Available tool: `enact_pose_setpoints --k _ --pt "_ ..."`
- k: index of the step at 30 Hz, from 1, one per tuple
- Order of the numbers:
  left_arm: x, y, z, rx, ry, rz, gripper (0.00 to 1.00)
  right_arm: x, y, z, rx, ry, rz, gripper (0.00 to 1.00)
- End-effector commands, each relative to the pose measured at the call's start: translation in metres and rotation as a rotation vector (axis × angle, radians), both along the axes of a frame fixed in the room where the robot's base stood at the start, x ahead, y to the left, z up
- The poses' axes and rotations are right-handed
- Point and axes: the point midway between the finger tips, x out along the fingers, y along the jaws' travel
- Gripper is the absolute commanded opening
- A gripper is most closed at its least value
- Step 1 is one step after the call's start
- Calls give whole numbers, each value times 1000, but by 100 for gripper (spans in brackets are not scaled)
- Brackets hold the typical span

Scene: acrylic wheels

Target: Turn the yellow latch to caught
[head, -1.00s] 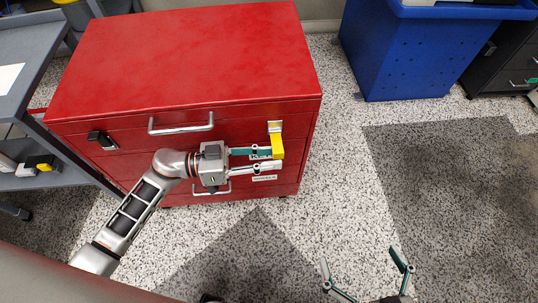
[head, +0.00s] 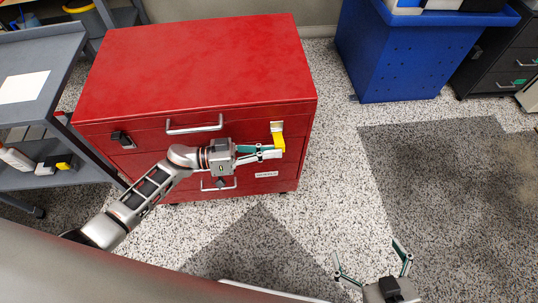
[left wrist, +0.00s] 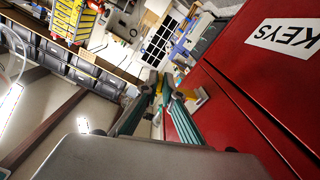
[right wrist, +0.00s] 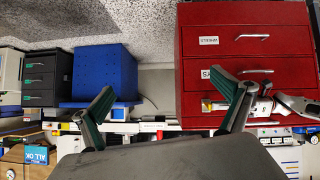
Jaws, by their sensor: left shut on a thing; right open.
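The yellow latch (head: 279,141) hangs down from a pale plate (head: 276,127) at the top right of the red cabinet's front (head: 140,165). My left gripper (head: 277,151) reaches in from the left, its fingers shut on the latch's lower part. In the left wrist view its fingertips (left wrist: 163,88) are close together, with a little yellow between them; most of the latch is hidden there. My right gripper (head: 367,249) is open and empty, low in the head view and well away from the cabinet. Its spread fingers (right wrist: 168,95) also show in the right wrist view.
The cabinet has a bar handle (head: 194,123) and a black fitting (head: 122,139) left of the latch. A grey cart (head: 62,60) stands close on the left. A blue bin (head: 410,60) stands at the back right. The speckled floor between is clear.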

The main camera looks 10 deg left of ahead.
Motion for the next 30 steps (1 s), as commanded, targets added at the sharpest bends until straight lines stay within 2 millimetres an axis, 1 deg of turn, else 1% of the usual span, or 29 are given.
enact_pose_setpoints --k 1,6,13,23,24,25,26,30 --pt "5 0 18 -10 17 -2 0 5 -2 12 -3 -18 -4 100" --pt "6 1 25 -52 155 -2 0 3 -7 14 -14 -11 -16 100" --pt "7 2 26 -92 279 -1 0 -3 -12 9 -20 6 -24 100" --pt "5 2 22 -98 296 1 0 -5 -12 5 -21 13 -26 100" --pt "5 2 22 -98 295 1 14 -5 -12 5 -21 13 -26 100" --pt "5 2 22 -98 295 1 22 -5 -12 5 -21 13 -26 100" --pt "5 2 22 -98 295 1 24 -5 -12 5 -21 13 -25 100" --pt "5 2 22 -96 295 1 24 -5 -12 5 -21 13 -25 100"
